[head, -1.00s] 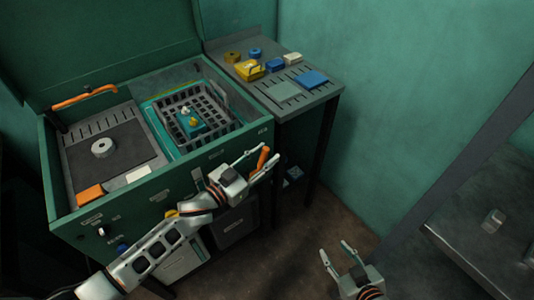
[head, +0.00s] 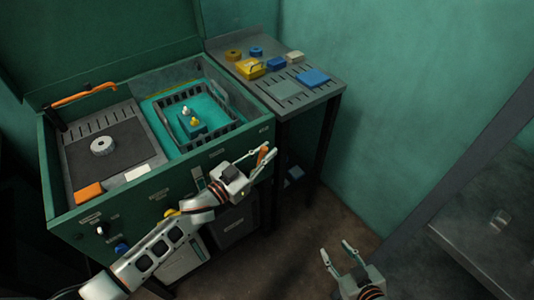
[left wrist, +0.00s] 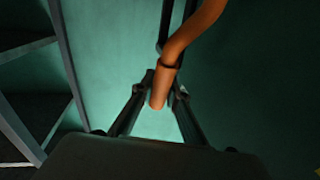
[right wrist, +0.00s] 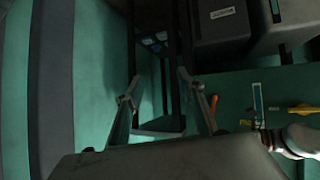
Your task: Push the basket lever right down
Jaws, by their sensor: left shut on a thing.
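The basket lever's orange grip (head: 263,154) sits at the front right of the green machine. My left gripper (head: 262,158) is shut on it. In the left wrist view the orange grip (left wrist: 190,45) runs down between the fingertips (left wrist: 162,90). The dark basket (head: 212,133) is in the machine's right-hand well, with teal liquid showing inside its walls. A teal block with a white and a yellow knob (head: 191,121) is in the basket. My right gripper (head: 336,248) is open and empty over the floor; its spread fingers also show in the right wrist view (right wrist: 160,88).
The machine's left side holds a dark plate with a grey ring (head: 102,146). An orange bar handle (head: 85,93) stands behind it. A side table (head: 276,88) with several small blocks is at the right. A grey bench (head: 485,245) stands far right.

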